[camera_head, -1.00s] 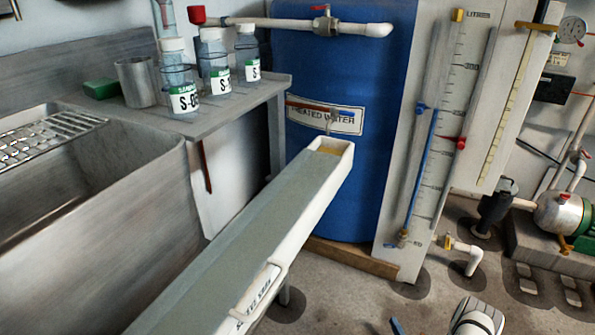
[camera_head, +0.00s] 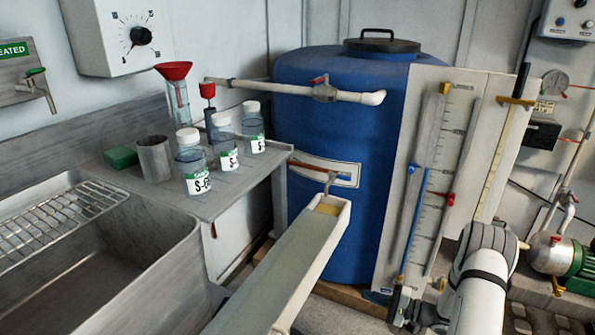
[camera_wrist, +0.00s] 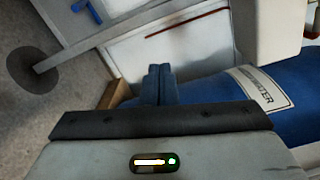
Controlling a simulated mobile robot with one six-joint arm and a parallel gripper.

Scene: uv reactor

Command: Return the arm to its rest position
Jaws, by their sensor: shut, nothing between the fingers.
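My arm shows as white links (camera_head: 480,275) at the lower right of the head view, in front of the gauge board. It is bent, with its dark wrist end low near the foot of the board. In the wrist view my gripper (camera_wrist: 159,68) has its two dark blue fingers together, with nothing between them. Behind the fingers lie the blue treated water tank (camera_wrist: 210,95) and a pale panel. The fingers are hard to make out in the head view.
A long pale trough (camera_head: 290,265) runs from the foreground towards the blue tank (camera_head: 340,115). The gauge board (camera_head: 440,160) stands right of the tank. Left are a sink (camera_head: 120,260) and a shelf (camera_head: 205,205) with several bottles. A pump (camera_head: 555,255) stands at the right.

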